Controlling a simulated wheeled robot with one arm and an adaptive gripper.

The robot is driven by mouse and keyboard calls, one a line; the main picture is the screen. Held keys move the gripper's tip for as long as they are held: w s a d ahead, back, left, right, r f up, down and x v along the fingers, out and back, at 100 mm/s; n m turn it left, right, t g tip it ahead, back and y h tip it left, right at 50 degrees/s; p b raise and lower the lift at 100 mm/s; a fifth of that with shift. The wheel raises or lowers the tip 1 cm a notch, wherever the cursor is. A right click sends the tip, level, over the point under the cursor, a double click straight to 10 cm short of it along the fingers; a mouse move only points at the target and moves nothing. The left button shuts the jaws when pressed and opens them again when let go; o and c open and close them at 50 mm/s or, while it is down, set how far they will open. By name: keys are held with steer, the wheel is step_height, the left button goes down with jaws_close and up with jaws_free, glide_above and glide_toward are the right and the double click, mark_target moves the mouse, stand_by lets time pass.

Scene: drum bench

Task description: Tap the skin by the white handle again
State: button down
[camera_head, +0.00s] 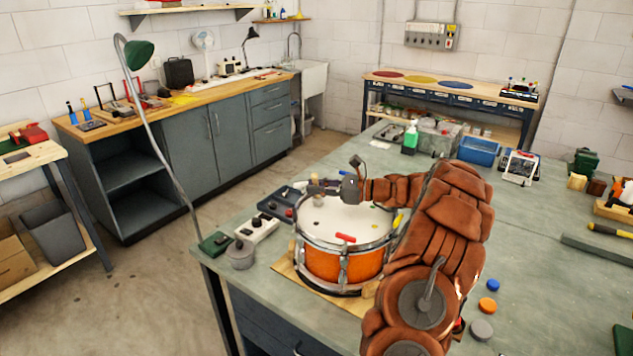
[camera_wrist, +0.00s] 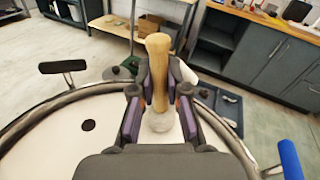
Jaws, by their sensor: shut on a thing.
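The drum (camera_head: 343,264) has an orange shell, a metal rim and a white skin (camera_head: 325,222). A red handle (camera_head: 345,238) sits at its near rim and a yellow handle (camera_head: 398,221) at its right. The wrist view shows a black handle (camera_wrist: 62,67), a blue handle (camera_wrist: 290,160) and a black dot (camera_wrist: 88,125) on the skin. My gripper (camera_wrist: 158,100) is shut on a tan wooden stick (camera_wrist: 158,60) over the far part of the drum. A pale rounded shape shows below the stick; contact with the skin cannot be told.
The drum stands on a wooden board (camera_head: 290,268) on the green-grey bench (camera_head: 540,260). A dark tray (camera_head: 280,203), a white box (camera_head: 257,229) and a grey pot (camera_head: 240,255) lie left of it. My arm covers the drum's right side.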

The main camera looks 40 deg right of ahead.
steer(key=shift+r+p, duration=1.85)
steer(key=shift+r, duration=0.65)
